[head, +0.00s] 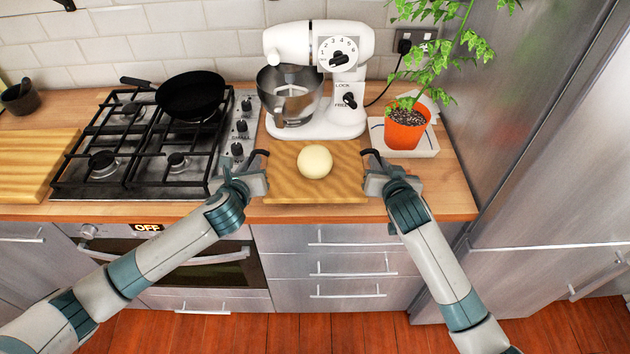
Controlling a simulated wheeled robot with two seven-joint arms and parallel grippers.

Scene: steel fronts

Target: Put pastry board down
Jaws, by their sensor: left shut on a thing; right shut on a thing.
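The pastry board (285,188) is a wooden board at the front of the counter, in front of the mixer. A pale round ball of dough (315,161) sits on it, near its middle. My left gripper (261,168) is shut on the board's left edge. My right gripper (371,167) is shut on the board's right edge. The board looks level and lies at or just above the countertop; I cannot tell whether it touches. The grippers partly hide its side edges.
A white stand mixer (318,75) stands right behind the board. A gas hob (150,145) with a black pan (190,94) is at the left. A potted plant (405,128) on a white tray (424,147) stands behind my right gripper. A steel fridge (535,120) bounds the right side.

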